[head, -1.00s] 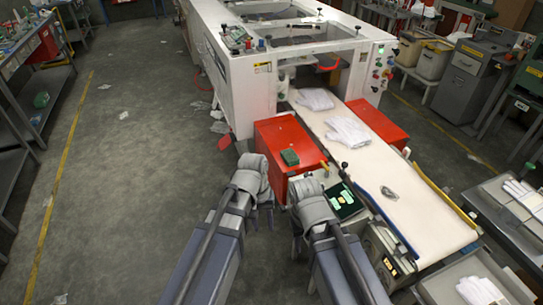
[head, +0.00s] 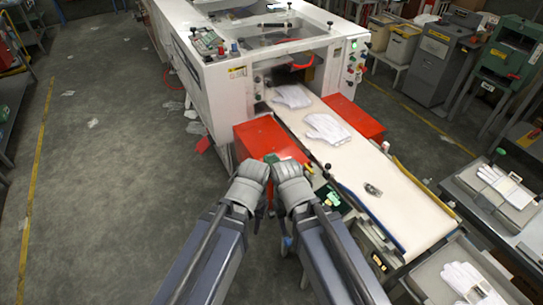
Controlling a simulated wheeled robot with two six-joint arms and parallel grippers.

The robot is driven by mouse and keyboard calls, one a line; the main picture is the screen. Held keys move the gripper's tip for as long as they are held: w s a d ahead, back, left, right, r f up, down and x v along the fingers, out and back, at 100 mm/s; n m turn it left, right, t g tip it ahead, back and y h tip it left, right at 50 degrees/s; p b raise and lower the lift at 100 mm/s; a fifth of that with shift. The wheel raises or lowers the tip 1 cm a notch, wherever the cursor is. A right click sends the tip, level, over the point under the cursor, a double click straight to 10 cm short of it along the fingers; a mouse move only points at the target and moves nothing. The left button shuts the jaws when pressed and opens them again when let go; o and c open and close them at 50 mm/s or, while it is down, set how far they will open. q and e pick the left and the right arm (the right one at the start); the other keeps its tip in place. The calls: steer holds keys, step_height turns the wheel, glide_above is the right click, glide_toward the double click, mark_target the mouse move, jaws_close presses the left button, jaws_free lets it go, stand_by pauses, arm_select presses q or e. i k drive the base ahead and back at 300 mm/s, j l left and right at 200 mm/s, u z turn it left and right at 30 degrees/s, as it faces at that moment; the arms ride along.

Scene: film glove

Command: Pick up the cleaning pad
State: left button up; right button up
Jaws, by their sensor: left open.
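The cleaning pad looks to be the small green block (head: 271,158) on top of the red box (head: 262,138) at the front of the white machine. Its near side is partly hidden behind my wrists. My left gripper (head: 264,205) hangs below its grey wrist, just in front of the red box, open and apart from the pad. My right wrist is close beside the left one, in front of the box's right part. The right gripper's fingers are mostly hidden under the arm, and I cannot tell their opening.
A white conveyor belt (head: 372,165) runs from the machine (head: 220,85) to the lower right, carrying white gloves (head: 326,128) and a small clear packet (head: 373,189). A second red box (head: 354,117) stands beyond the belt. Side tables stand at right. The floor at left is mostly clear.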

mark_target(270, 158)
steer(key=i+j+z, duration=0.1)
steer(key=i+j, duration=0.3)
steer(key=i+j+z, duration=0.15)
steer(key=i+j, duration=0.25)
steer(key=j, duration=0.15)
steer(key=i+j+z, duration=0.1)
steer(key=i+j, duration=0.3)
steer(key=j, duration=0.1)
